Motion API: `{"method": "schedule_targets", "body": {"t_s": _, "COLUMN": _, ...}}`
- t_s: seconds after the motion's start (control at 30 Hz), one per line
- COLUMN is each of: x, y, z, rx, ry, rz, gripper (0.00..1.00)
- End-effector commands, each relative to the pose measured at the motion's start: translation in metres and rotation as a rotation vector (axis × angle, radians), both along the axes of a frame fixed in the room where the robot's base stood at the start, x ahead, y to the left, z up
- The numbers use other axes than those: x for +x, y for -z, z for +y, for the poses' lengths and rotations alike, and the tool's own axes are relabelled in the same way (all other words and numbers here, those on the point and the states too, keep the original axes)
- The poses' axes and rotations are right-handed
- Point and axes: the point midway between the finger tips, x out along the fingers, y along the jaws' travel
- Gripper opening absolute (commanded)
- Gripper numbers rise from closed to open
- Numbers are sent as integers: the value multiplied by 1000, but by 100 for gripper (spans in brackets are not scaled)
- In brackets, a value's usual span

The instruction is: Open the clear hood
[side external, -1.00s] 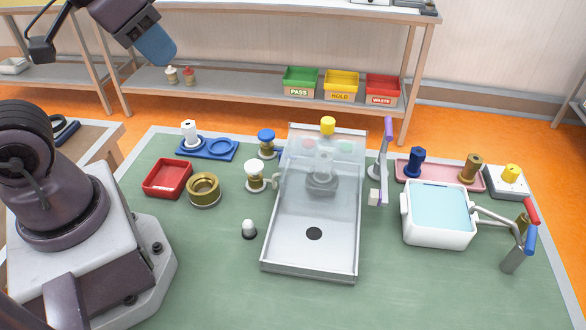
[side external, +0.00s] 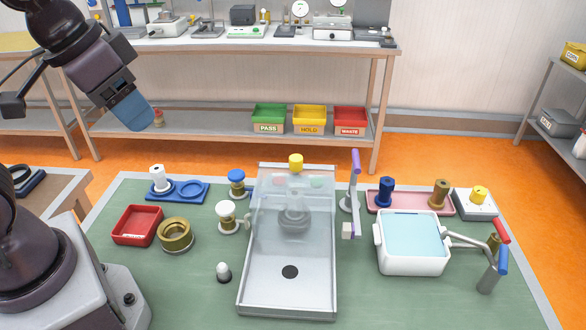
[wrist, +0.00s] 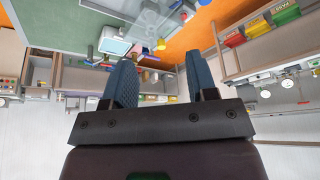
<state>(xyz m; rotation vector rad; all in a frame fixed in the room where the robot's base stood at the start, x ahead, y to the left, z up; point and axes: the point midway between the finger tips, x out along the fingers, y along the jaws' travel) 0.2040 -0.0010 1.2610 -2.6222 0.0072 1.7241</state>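The clear hood (side external: 272,213) is a see-through box over the back half of a grey metal tray (side external: 260,295), and it appears down. A yellow knob (side external: 296,162) stands at its back edge. A grey domed part (side external: 294,221) shows through it. My gripper (side external: 136,118) is at the upper left, high and well away from the hood, with blue fingers. In the wrist view the two fingers of my gripper (wrist: 163,72) stand apart with nothing between them. The hood is small and unclear at the top of that view.
Left of the tray are a red bin (side external: 137,226), a brass ring (side external: 175,235), and white (side external: 227,215) and blue (side external: 237,180) knobs. To its right are a purple-topped lever (side external: 355,178) and a white basin (side external: 411,252).

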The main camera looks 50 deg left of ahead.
Motion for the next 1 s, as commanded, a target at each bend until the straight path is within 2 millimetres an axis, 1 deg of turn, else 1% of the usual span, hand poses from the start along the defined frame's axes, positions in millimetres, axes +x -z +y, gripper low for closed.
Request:
{"method": "schedule_targets", "body": {"t_s": 0.03, "x": 10, "y": 4, "z": -1, "rx": 1, "ry": 4, "rz": 41, "gripper": 54}}
{"method": "schedule_targets", "body": {"t_s": 0.07, "x": 17, "y": 5, "z": -2, "rx": 2, "ry": 7, "rz": 61, "gripper": 54}}
{"method": "schedule_targets", "body": {"t_s": 0.17, "x": 47, "y": 8, "z": -4, "rx": 5, "ry": 18, "rz": 136, "gripper": 54}}
{"method": "schedule_targets", "body": {"t_s": 0.27, "x": 81, "y": 14, "z": -7, "rx": 10, "ry": 32, "rz": 204, "gripper": 54}}
{"method": "schedule_targets", "body": {"t_s": 0.3, "x": 95, "y": 17, "z": -8, "rx": 12, "ry": 39, "rz": 230, "gripper": 54}}
{"method": "schedule_targets", "body": {"t_s": 0.37, "x": 116, "y": 24, "z": -11, "rx": 14, "ry": 50, "rz": 267, "gripper": 54}}
{"method": "schedule_targets", "body": {"t_s": 0.4, "x": 131, "y": 29, "z": -12, "rx": 16, "ry": 57, "rz": 291, "gripper": 54}}
{"method": "schedule_targets", "body": {"t_s": 0.47, "x": 153, "y": 38, "z": -15, "rx": 19, "ry": 69, "rz": 326, "gripper": 54}}
{"method": "schedule_targets", "body": {"t_s": 0.5, "x": 168, "y": 46, "z": -17, "rx": 20, "ry": 78, "rz": 349, "gripper": 54}}
{"method": "schedule_targets", "body": {"t_s": 0.6, "x": 202, "y": 64, "z": -21, "rx": 23, "ry": 99, "rz": 394, "gripper": 54}}
{"method": "schedule_targets", "body": {"t_s": 0.7, "x": 231, "y": 79, "z": -25, "rx": 25, "ry": 116, "rz": 423, "gripper": 54}}
{"method": "schedule_targets", "body": {"t_s": 0.77, "x": 245, "y": 82, "z": -26, "rx": 28, "ry": 126, "rz": 427, "gripper": 54}}
{"method": "schedule_targets", "body": {"t_s": 0.83, "x": 257, "y": 78, "z": -27, "rx": 29, "ry": 134, "rz": 419, "gripper": 54}}
{"method": "schedule_targets", "body": {"t_s": 0.93, "x": 265, "y": 65, "z": -27, "rx": 31, "ry": 142, "rz": 394, "gripper": 54}}
{"method": "schedule_targets", "body": {"t_s": 1.0, "x": 263, "y": 66, "z": -27, "rx": 33, "ry": 148, "rz": 406, "gripper": 54}}
